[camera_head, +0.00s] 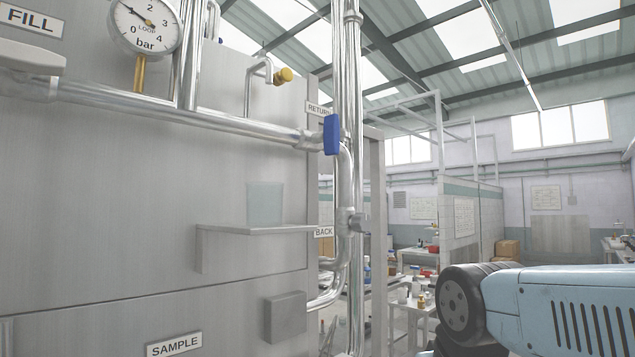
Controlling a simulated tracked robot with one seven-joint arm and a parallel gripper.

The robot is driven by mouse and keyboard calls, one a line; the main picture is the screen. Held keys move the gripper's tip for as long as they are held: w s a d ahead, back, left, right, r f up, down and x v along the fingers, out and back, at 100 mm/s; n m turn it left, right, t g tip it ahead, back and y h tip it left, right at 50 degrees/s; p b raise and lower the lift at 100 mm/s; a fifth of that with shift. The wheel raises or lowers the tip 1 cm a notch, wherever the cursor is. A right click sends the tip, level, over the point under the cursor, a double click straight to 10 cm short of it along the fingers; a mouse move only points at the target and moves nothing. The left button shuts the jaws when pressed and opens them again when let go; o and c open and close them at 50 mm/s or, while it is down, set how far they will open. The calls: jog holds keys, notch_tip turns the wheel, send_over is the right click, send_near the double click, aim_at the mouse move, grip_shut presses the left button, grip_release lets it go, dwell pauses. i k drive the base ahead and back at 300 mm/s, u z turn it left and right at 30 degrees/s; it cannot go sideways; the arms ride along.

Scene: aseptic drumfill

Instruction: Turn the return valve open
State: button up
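The return valve has a blue handle (331,134) at the right end of a horizontal steel pipe (190,115), just below a RETURN label (318,109). The handle stands upright, crosswise to that pipe, in front of vertical steel pipes. A part of my blue arm with a black joint shows at the lower right, apart from the valve. My gripper is out of view, and nothing is seen touching the handle.
A shelf (262,229) with a translucent beaker (265,204) juts from the steel panel (120,210) below the pipe. A yellow-knobbed tap (284,76) and a pressure gauge (145,26) are above. Open air lies right of the vertical pipes (348,60).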

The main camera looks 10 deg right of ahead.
aim_at(331, 135)
jog(key=z, duration=0.8)
jog(key=k, duration=1.45)
jog(key=u, duration=0.3)
jog(key=i, duration=1)
jog(key=z, duration=0.05)
